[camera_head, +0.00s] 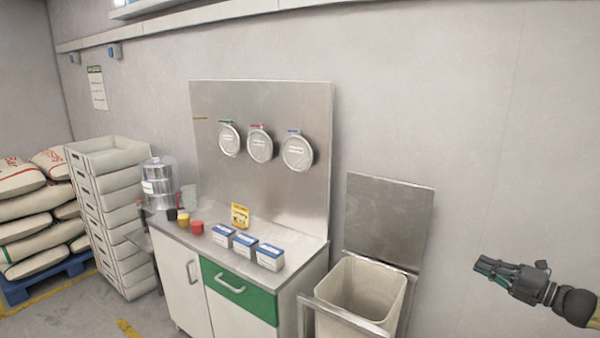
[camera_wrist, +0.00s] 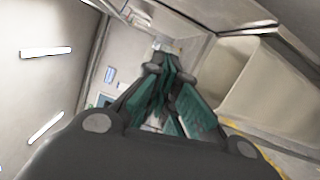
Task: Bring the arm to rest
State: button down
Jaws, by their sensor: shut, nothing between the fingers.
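My gripper (camera_head: 482,266) is at the right edge of the head view, in free air in front of the bare wall, right of the open bin. Its dark fingers with teal pads point left and are closed together. Nothing is held between them. In the wrist view the gripper's fingers (camera_wrist: 165,82) also show, with the room tilted behind them. Only the end of my arm shows; the rest is out of the picture.
A steel-topped counter (camera_head: 288,292) with a green drawer holds small boxes (camera_head: 246,246) and a metal canister (camera_head: 158,184). An open bin (camera_head: 362,290) with a raised lid stands right of it. Crates (camera_head: 112,215) and sacks (camera_head: 30,225) are at left. The air around my gripper looks clear.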

jog(key=s+a+f+n+g+h, duration=0.2)
jog(key=a+f+n+g, duration=0.5)
jog(key=a+f, duration=0.75)
jog(key=s+a+f+n+g+h+b, duration=0.1)
jog(key=s+a+f+n+g, duration=0.1)
jog(key=s+a+f+n, duration=0.3)
jog(key=s+a+f+n+g+h, duration=0.15)
jog(key=s+f+n, duration=0.25)
jog(key=f, duration=0.4)
jog(key=s+a+f+n+g+h, duration=0.1)
jog(key=s+a+f+n+h, duration=0.1)
jog(key=s+f+n, duration=0.3)
jog(key=s+a+f+n+g+h+b, duration=0.1)
jog(key=s+f+n, duration=0.4)
jog(key=s+n, duration=0.8)
jog(key=s+a+f+n+g+h, duration=0.1)
jog(key=s+a+f+n+h, duration=0.3)
jog(key=s+n, duration=0.5)
jog(key=shift+s+a+f+n+b, duration=0.4)
jog(key=shift+s+a, duration=0.45)
jog(key=shift+s, duration=1.85)
jog(key=shift+g, duration=0.25)
